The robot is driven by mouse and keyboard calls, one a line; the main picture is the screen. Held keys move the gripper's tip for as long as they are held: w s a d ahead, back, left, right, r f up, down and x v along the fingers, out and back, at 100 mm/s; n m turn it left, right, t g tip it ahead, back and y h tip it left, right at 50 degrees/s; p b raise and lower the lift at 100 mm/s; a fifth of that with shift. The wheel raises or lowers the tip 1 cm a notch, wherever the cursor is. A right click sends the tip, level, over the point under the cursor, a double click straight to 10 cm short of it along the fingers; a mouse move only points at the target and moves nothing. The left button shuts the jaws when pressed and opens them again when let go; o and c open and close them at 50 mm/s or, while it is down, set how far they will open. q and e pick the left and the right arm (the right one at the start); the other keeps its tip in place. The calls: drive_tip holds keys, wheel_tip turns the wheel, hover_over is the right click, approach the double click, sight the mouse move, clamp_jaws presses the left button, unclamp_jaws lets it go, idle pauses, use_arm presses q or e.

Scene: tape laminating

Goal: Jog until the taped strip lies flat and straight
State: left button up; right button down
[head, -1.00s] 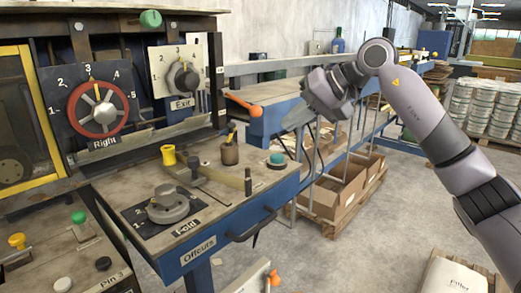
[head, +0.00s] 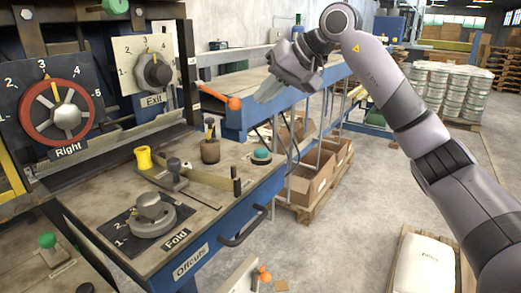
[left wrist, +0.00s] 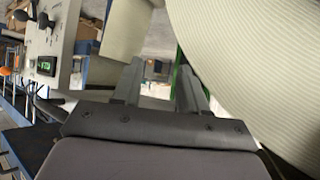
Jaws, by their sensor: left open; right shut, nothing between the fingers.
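The taped strip cannot be made out in either view. The dial marked Right (head: 66,116), with a red rim and grey spokes, is at the left of the head view. The Exit dial (head: 156,73) is right of it, and the Fold knob (head: 150,212) sits on the bench. My right gripper (head: 268,95) is shut and empty, held in the air near the blue-framed table, away from the dials. My left gripper (left wrist: 157,85) shows only in the left wrist view, open and empty, beside a large ribbed cream roll (left wrist: 265,70).
An orange-ended lever (head: 234,104) sticks out. Cardboard boxes (head: 308,185) stand under the blue-framed table.

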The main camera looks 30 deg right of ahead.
drive_tip(key=b, duration=0.7)
hover_over(265, 151)
wheel_tip(265, 151, down, 8)
drive_tip(key=shift+d+r, duration=0.1)
drive_tip(key=shift+r, duration=0.15)
drive_tip(key=shift+f+b, duration=0.45)
drive_tip(key=shift+f, duration=0.2)
drive_tip(key=shift+f, duration=0.1)
idle(0.9)
drive_tip(key=shift+f, duration=0.35)
